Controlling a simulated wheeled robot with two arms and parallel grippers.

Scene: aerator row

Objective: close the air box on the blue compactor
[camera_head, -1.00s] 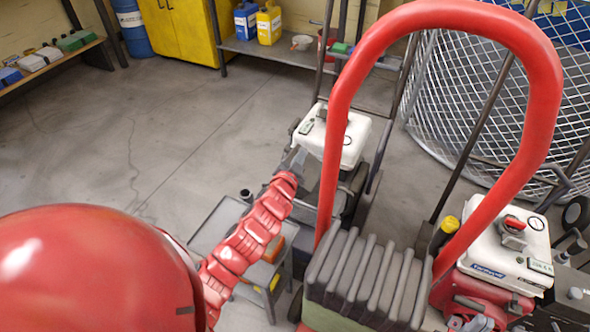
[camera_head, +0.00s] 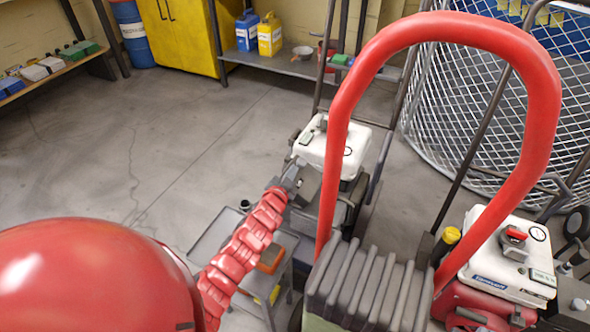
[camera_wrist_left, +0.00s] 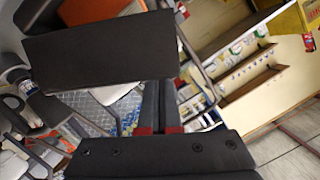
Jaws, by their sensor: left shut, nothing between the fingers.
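My left gripper (camera_head: 293,172) is at the end of the red segmented arm, at the left side of the white-tanked machine (camera_head: 328,147) in the middle of the head view. It looks small and partly blends with the grey parts there. In the left wrist view its shut, empty fingers (camera_wrist_left: 160,108) show red marks at their base. A flat dark panel (camera_wrist_left: 100,48) lies close to the fingers at upper left; I cannot tell whether it is the air box cover or whether they touch. No blue body shows clearly on the machine. My right gripper is not in view.
A red handle loop (camera_head: 545,110) and a grey ribbed block (camera_head: 370,285) stand in front. Another white-tanked machine (camera_head: 500,260) is at right, before a wire mesh cage (camera_head: 450,110). A grey cart (camera_head: 215,232) stands under my left arm. Open floor (camera_head: 120,150) lies at left.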

